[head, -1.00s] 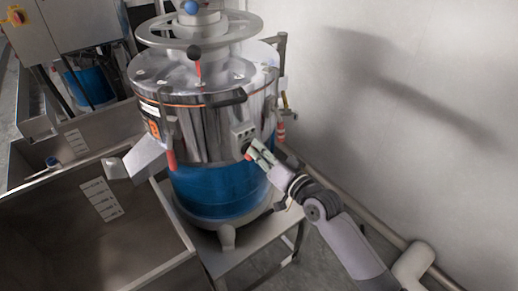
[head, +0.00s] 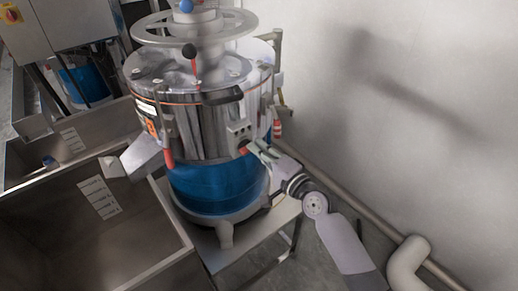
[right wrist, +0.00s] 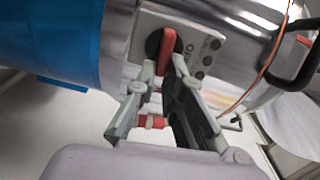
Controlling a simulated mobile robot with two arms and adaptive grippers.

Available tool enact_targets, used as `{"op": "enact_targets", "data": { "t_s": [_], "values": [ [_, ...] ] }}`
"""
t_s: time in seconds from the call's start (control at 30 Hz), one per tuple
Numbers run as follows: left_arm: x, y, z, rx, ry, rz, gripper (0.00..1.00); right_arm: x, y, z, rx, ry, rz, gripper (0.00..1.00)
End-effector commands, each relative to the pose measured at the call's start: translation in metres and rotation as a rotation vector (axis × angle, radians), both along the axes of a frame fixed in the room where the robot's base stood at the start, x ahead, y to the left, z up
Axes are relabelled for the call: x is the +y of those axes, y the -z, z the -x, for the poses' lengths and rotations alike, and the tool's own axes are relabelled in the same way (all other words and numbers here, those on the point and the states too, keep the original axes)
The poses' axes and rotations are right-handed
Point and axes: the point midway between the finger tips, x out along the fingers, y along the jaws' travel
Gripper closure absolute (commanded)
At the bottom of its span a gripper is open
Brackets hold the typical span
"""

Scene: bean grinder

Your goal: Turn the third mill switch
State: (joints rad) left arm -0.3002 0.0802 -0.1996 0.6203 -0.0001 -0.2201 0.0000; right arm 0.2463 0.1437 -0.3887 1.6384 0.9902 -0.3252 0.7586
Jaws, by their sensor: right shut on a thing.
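The mill (head: 205,120) is a shiny steel drum with a blue lower part and stands on a metal stand. Its switch is a red handle on a black round base, seen in the right wrist view (right wrist: 167,48) on a light panel (right wrist: 205,50) with dark lettering. My right gripper (head: 254,148) reaches the switch from the right. In the right wrist view its two fingertips (right wrist: 164,74) sit on either side of the red handle's lower end, closed on it. The fingers partly hide that end. My left gripper is not in view.
A grey metal trough (head: 100,235) stands at the left, below the mill's spout (head: 143,155). A white wall (head: 400,90) rises at the right, with a pipe (head: 345,205) along its foot. Another mill's blue drum (head: 85,85) shows at the back left.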

Motion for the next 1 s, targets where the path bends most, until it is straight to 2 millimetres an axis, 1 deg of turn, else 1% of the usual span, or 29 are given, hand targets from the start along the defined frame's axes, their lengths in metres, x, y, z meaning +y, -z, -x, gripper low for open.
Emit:
{"op": "enact_targets", "data": {
  "t_s": [0.3,0.77,0.8,1.0],
  "values": [
    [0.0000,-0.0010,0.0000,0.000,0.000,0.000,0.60,-0.0005,0.0025,0.0000,0.052,0.001,-0.070,1.00],
    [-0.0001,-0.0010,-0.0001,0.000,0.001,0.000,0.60,-0.0004,0.0029,0.0000,0.057,0.001,-0.076,1.00],
    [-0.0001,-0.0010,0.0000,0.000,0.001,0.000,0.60,-0.0004,0.0029,0.0000,0.057,0.001,-0.076,0.88],
    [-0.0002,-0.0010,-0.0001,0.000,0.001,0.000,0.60,-0.0003,0.0025,0.0000,0.056,0.000,-0.075,0.74]
  ]
}}
